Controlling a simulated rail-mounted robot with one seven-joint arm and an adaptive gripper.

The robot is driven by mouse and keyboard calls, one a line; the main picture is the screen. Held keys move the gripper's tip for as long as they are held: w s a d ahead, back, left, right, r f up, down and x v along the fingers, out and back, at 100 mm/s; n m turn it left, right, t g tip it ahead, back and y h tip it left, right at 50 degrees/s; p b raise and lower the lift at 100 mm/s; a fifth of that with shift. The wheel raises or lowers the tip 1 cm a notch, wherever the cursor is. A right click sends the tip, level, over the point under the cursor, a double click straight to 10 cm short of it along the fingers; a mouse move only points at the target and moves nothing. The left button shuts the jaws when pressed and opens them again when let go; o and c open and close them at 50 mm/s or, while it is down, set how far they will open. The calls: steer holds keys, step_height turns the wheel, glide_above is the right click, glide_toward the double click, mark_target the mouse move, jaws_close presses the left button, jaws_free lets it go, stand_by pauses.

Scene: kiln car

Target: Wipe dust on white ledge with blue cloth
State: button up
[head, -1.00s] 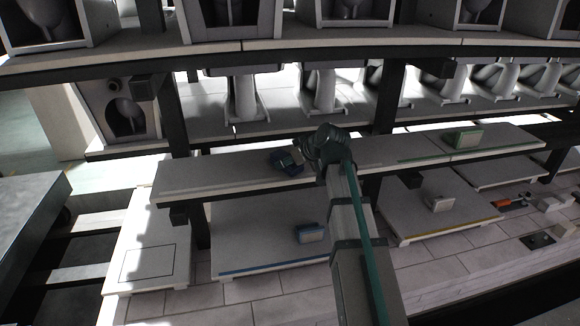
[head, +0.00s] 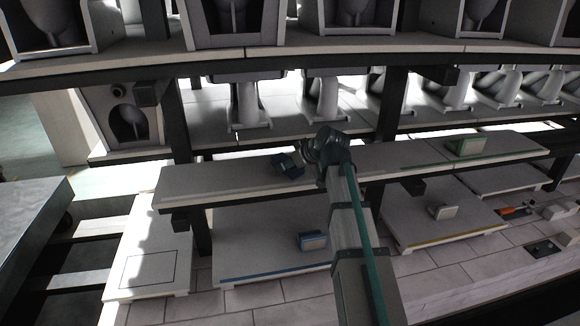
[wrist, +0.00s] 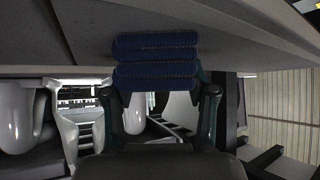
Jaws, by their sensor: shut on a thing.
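My gripper (head: 290,166) is at the long pale ledge (head: 215,181) in the head view, right of the middle of its left stretch. It is shut on a dark blue folded cloth (wrist: 155,62), which fills the space between the fingers in the wrist view. The cloth shows small and dark in the head view (head: 284,161). In the wrist view the ledge (wrist: 60,38) spans the top, and the cloth is up against or very close to it; I cannot tell if they touch. No dust can be made out clearly.
A green-edged block (head: 466,146) sits on the ledge's right stretch. Below are a blue-edged block (head: 312,240) and another pale block (head: 443,211) on low boards. Dark posts (head: 392,105) and rows of pale ceramic ware (head: 247,104) stand behind the ledge.

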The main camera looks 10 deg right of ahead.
mark_target(288, 156)
steer(key=shift+w+b, duration=0.4)
steer(key=shift+w, duration=1.85)
steer(key=shift+w, duration=0.15)
steer(key=shift+w+b, duration=0.55)
steer(key=shift+w, duration=2.05)
steer(key=shift+s, duration=0.2)
steer(key=shift+s, duration=2.6)
steer(key=shift+s+f, duration=0.1)
steer(key=shift+s, duration=2.65)
